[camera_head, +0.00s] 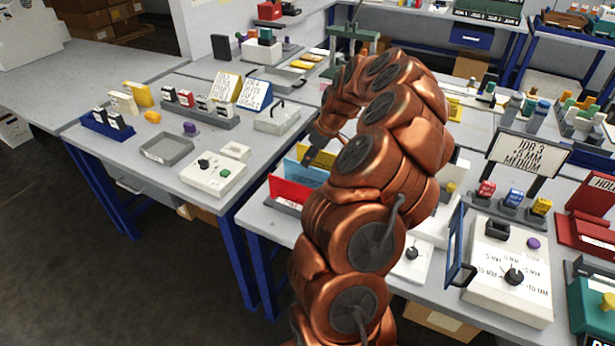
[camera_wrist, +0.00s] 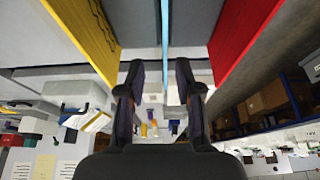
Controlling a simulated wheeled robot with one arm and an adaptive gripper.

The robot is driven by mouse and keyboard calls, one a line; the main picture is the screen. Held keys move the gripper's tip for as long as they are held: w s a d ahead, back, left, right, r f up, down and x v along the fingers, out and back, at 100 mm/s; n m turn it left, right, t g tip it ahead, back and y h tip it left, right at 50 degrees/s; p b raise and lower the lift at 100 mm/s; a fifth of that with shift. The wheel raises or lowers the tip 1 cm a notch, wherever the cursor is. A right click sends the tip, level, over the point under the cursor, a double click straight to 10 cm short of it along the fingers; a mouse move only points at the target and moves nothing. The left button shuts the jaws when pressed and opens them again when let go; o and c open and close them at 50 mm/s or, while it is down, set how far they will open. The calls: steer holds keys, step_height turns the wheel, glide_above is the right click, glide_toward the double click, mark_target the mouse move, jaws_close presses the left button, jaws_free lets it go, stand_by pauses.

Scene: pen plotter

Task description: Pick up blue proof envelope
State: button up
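The blue proof envelope (camera_head: 303,174) stands upright in a grey rack between a red envelope (camera_head: 289,192) and a yellow envelope (camera_head: 322,155). In the wrist view the blue envelope (camera_wrist: 165,35) shows edge-on as a thin light-blue strip. My gripper (camera_head: 308,160) is at the blue envelope's upper edge. In the wrist view its two dark fingers (camera_wrist: 160,75) are apart, with a gap on each side of the strip's line. The fingers do not touch the strip. How deep the envelope reaches between them is unclear. My arm hides part of the rack.
The yellow envelope (camera_wrist: 88,35) and red envelope (camera_wrist: 240,38) flank my fingers closely in the wrist view. A white control box (camera_head: 214,175) and a grey tray (camera_head: 167,149) lie on the table to the left. A blue-framed panel (camera_head: 457,250) stands right of my arm.

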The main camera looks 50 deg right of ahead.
mark_target(304, 172)
steer(key=shift+s+a+p+x, duration=0.1)
steer(key=shift+p+x, duration=0.35)
steer(key=shift+x, duration=0.4)
steer(key=shift+s+a+p+x, duration=0.15)
steer(key=shift+p+x, duration=0.25)
steer(key=shift+x, duration=0.45)
steer(key=shift+s+a+p+x, duration=0.1)
steer(key=shift+p+x, duration=0.35)
steer(key=shift+x, duration=0.4)
steer(key=shift+w+f, duration=0.2)
steer(key=shift+f, duration=0.45)
steer(key=shift+f+b, duration=0.2)
steer(key=shift+b, duration=0.5)
jaws_close()
